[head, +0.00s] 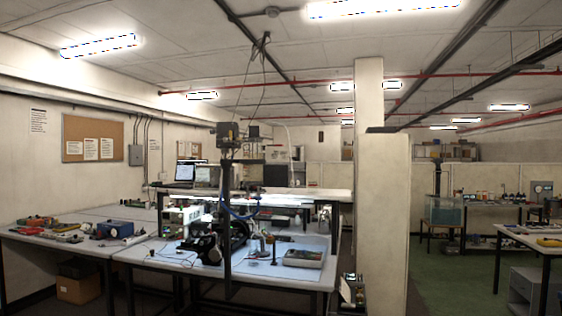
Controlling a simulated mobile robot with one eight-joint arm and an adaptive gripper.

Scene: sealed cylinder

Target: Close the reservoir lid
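I cannot make out a reservoir lid for certain. On the workbench (150,254) ahead, a dark machine (210,246) with a round wheel-like part stands beside a tall dark post (227,190) with a boxy head. Blue hose (238,212) runs near the post. At the far right, a clear tank (445,213) with greenish contents sits on a stand; whether it is the reservoir, and whether a lid is on it, I cannot tell. My gripper is not in view.
A grey boxy device (303,258) lies near the bench's right end. Small tools and a blue box (113,229) lie to the left. A pale pillar (382,200) stands right of the bench. Green floor (440,278) is open beyond it, with another table (535,238) at the right edge.

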